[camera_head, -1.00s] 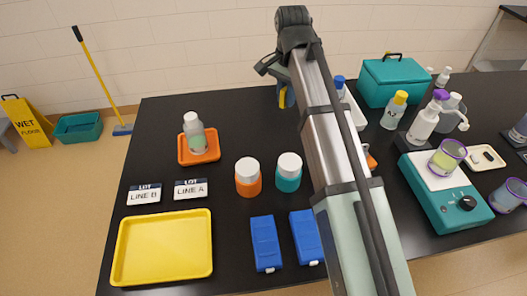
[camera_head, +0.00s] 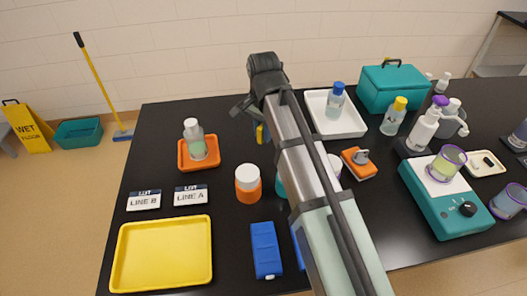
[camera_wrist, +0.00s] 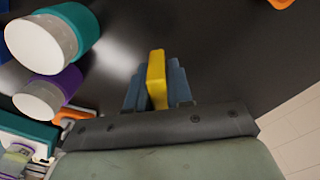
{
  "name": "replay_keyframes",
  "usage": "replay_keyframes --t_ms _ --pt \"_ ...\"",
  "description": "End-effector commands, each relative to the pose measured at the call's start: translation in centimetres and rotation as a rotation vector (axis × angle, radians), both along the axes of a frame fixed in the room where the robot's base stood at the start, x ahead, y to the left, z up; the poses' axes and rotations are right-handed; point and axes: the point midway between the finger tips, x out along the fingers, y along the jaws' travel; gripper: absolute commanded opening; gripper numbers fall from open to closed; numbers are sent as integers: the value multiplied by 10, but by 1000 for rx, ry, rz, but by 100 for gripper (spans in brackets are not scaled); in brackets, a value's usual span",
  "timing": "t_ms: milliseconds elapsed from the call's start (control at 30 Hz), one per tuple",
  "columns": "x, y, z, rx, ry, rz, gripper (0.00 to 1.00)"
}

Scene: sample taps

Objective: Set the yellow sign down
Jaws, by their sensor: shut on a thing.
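A yellow slab, the sign, (camera_wrist: 157,80) stands on edge between the blue-grey fingers of my gripper (camera_wrist: 158,86) in the wrist view. My gripper is shut on it. In the head view only a small patch of the yellow sign (camera_head: 260,133) shows beside my arm, which hides the rest of it. The black table (camera_wrist: 205,60) is beneath it. I cannot tell whether the sign touches the table. A larger yellow wet floor sign (camera_head: 27,125) stands on the floor at the far left, apart from my gripper.
An orange tray with a bottle (camera_head: 196,146) is left of my gripper. An orange-bodied jar (camera_head: 248,184) stands nearer the camera. Two label cards (camera_head: 144,200) and a yellow tray (camera_head: 122,252) lie at front left. A white tray (camera_head: 353,127) is at right. Table between orange tray and arm is clear.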

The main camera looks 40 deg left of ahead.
Motion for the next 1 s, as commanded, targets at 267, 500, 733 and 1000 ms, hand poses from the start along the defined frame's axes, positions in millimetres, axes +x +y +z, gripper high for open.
replay_keyframes --t_ms 267,500,733,1000 --pt "0 -1 -38 0 0 0 0" --pt "0 -1 -54 0 0 0 0" --pt "0 0 -77 0 0 0 0" --pt "0 0 -78 1 0 0 0"
